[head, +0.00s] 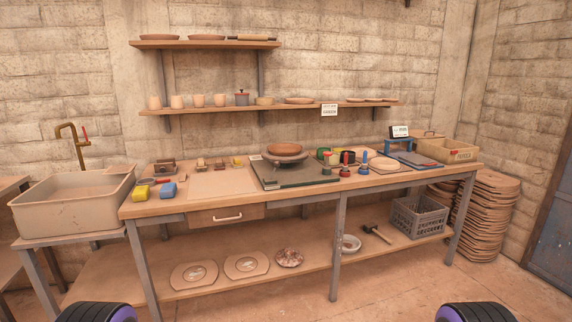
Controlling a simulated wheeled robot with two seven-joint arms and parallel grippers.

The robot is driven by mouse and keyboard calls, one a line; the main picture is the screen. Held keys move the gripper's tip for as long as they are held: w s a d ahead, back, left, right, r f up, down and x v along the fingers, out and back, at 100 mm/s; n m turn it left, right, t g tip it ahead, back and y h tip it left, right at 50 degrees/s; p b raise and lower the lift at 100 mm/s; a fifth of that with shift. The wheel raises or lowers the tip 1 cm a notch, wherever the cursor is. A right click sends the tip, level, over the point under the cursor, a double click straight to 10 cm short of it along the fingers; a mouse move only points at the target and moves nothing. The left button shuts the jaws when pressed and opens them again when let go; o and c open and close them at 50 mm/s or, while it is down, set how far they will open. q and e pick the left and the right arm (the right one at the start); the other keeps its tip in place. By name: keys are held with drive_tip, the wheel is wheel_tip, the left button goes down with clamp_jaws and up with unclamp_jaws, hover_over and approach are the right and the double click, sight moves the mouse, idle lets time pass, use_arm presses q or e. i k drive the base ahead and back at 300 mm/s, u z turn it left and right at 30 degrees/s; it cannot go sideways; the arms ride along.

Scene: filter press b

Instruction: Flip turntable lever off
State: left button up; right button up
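A brown bowl (285,148) sits on the disc. A small red part (327,171) shows at the right of the base; it may be the lever, but it is too small to tell its position. Neither of my grippers is in view. Only rounded black and purple parts of me show at the bottom left and bottom right edges.
Small red, green and blue-handled items (345,169) stand close right of the base. Floor in front is clear.

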sight(276, 163)
drive_tip(key=z, duration=0.9)
drive_tip(key=i, duration=0.9)
drive_tip(key=z, duration=0.9)
drive_tip(key=i, duration=0.9)
drive_tip(key=u, duration=0.7)
drive_tip(key=i, duration=0.7)
drive_tip(key=u, duration=1.05)
drive_tip(key=i, duration=0.2)
drive_tip(key=u, duration=0.15)
